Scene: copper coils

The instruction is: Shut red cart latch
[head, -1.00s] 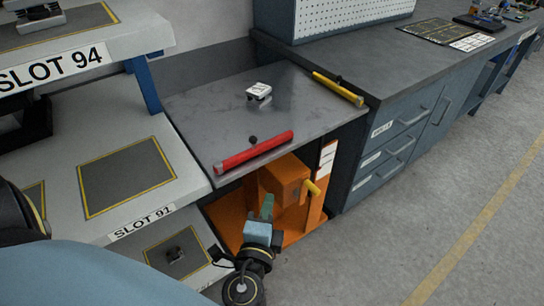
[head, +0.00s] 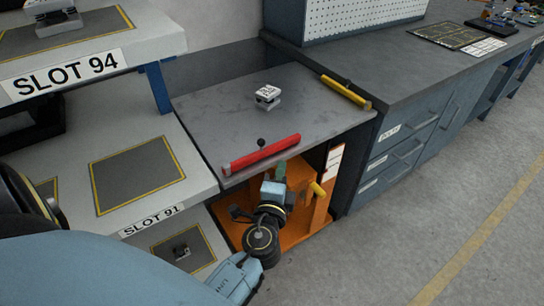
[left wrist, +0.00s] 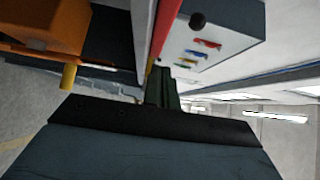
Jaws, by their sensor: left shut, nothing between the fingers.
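The red latch bar (head: 261,155) lies along the front edge of the grey cart top (head: 220,115), with a black knob (head: 261,142) at its back side. In the left wrist view a red strip (left wrist: 164,28) runs up beside a black knob (left wrist: 197,20). My left gripper (head: 280,170) is shut and empty, with green fingertips just below and in front of the bar's right part. The fingers also show in the left wrist view (left wrist: 162,85), close to the red strip. I cannot tell whether they touch it. My right gripper is not in view.
A yellow bar (head: 346,92) lies on the cart top's right edge, and a small white-grey block (head: 267,97) stands near its back. An orange unit (head: 297,172) with a yellow handle (head: 318,189) sits underneath. The slot shelf (head: 205,185) is at left, blue drawers (head: 398,150) at right.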

